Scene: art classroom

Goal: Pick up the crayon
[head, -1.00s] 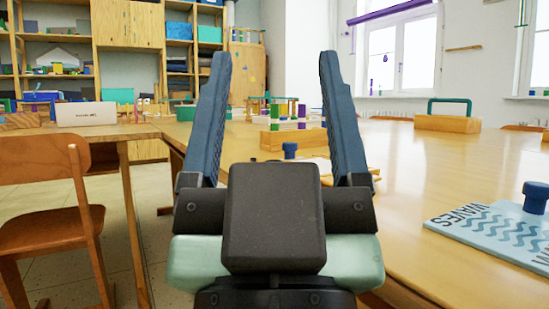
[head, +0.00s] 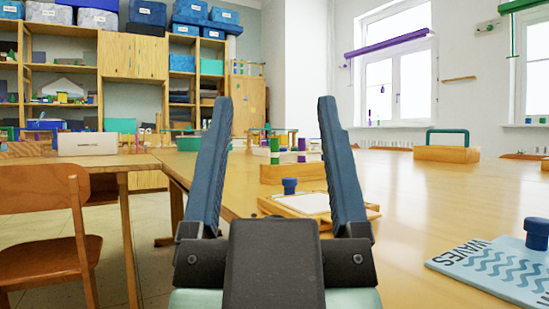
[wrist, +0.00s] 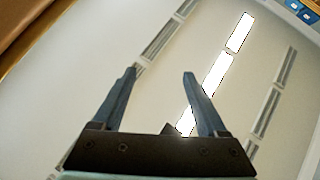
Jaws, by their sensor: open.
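My gripper (head: 274,100) is open and empty, its two blue fingers pointing up in the middle of the head view. In the wrist view my gripper (wrist: 159,73) is also open, with only ceiling and lights beyond it. I cannot pick out the crayon for certain. A small green upright piece (head: 274,151) and a purple one (head: 301,150) stand at a wooden block on the table, seen between the fingers and well beyond them; whether either is a crayon I cannot tell. My gripper touches nothing.
The wooden table (head: 408,220) spreads ahead and right. On it are a framed white board with a blue knob (head: 290,186), a blue WAVES board (head: 497,272) and a green-handled wooden box (head: 447,153). A chair (head: 45,225) stands left. The table's middle right is clear.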

